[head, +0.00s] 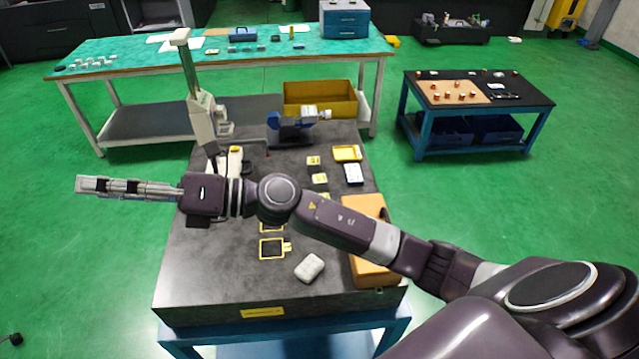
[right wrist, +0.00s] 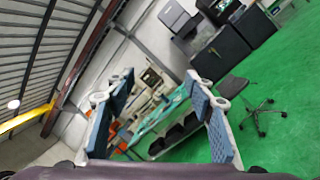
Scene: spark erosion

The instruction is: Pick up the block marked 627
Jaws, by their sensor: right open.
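Several small blocks with yellow tops, among them one block (head: 313,160) and another block (head: 319,179), sit on the dark grey table plate (head: 200,275) behind my right arm. Their markings are too small to read, so I cannot tell which is 627. My right gripper (head: 82,185) reaches out past the plate's left edge, pointing left, far from the blocks. In the right wrist view its two fingers (right wrist: 160,88) are spread apart with nothing between them. My right arm crosses the plate and hides part of it. My left gripper is not in view.
A tall height gauge (head: 203,110) stands at the plate's left, near my arm. A blue vise (head: 290,128) is at the back, a yellow tray (head: 347,153) at the right. A white block (head: 309,267) and a yellow-framed square (head: 272,248) lie in front. The front left is clear.

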